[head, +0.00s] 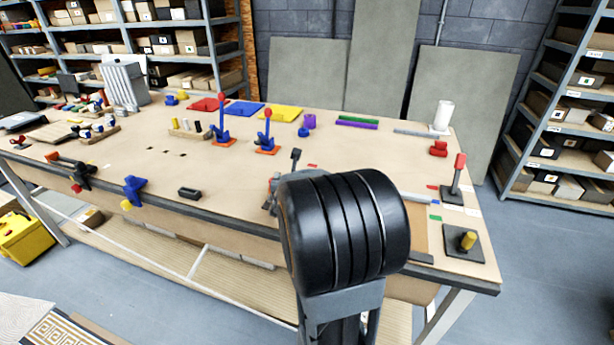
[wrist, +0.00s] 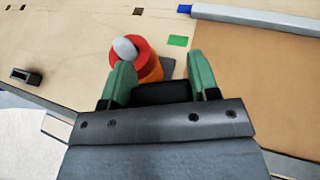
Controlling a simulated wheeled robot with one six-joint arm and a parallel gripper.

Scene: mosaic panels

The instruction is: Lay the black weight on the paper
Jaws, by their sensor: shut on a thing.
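A black block (wrist: 160,92), which looks like the weight, is between the green fingers of my gripper (wrist: 160,88) in the wrist view. The gripper is shut on it, and only its top part shows above the gripper body. A flat brown sheet, seemingly the paper (wrist: 265,75), lies on the bench to the right of the gripper. Its right part (head: 420,232) shows in the head view beside my black arm link. That link hides my gripper and the weight in the head view. I cannot tell how high the weight is.
A red and orange piece with a grey knob (wrist: 135,55) stands just beyond the left finger. A grey bar (wrist: 255,18) runs along the sheet's far edge.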

